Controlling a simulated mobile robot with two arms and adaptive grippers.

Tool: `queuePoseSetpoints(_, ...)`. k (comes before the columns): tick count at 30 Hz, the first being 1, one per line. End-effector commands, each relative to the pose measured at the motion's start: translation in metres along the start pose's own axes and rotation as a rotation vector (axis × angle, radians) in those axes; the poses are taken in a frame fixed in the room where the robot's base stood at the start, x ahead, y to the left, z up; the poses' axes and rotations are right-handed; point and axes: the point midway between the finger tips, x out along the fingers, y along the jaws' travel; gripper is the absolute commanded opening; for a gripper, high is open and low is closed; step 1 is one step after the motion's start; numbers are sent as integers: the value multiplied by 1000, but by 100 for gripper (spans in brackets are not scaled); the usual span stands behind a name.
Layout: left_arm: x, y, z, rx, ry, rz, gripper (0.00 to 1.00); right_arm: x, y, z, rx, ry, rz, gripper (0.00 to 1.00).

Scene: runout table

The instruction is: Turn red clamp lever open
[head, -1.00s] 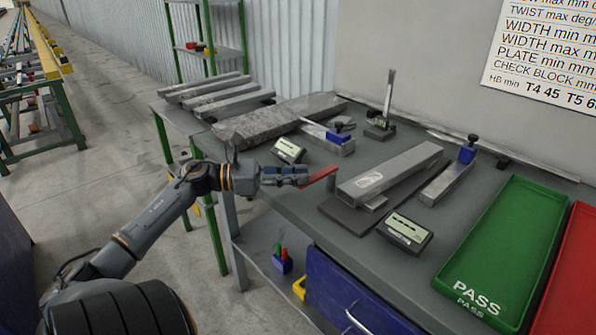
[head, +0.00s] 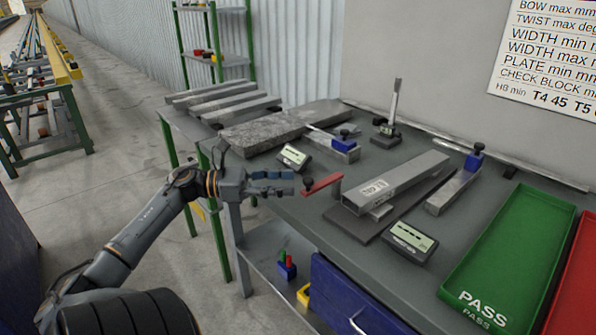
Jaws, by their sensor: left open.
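The red clamp lever (head: 323,184) is a flat red bar at the left end of the grey steel bar (head: 395,182), near the table's front edge. A small dark knob or pivot shows at its left end. My left gripper (head: 290,183) is just left of the lever, at about its height in the picture, with its fingers pointing right. It is open, and a small gap shows between its fingertips and the lever. My right gripper is not in view.
Two grey readout boxes (head: 411,241) (head: 293,157) stand on the table (head: 300,213). A green PASS tray (head: 515,245) lies at right beside a red tray (head: 577,290). A blue drawer (head: 350,295) is below.

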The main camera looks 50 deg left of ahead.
Motion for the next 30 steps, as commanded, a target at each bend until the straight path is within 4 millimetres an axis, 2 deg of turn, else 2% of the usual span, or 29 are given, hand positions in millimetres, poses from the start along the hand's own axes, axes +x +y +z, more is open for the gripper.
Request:
queuePoseSetpoints(1,-12,1,-1,-3,0,5,46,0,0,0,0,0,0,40)
queuePoseSetpoints(6,-47,0,-1,-2,0,3,46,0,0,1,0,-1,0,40)
queuePoseSetpoints(12,-70,0,0,-1,1,0,46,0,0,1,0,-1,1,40)
queuePoseSetpoints(17,-76,0,0,-1,1,-1,46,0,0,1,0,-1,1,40)
queuePoseSetpoints(30,-75,0,0,0,0,-1,46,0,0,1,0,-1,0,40)
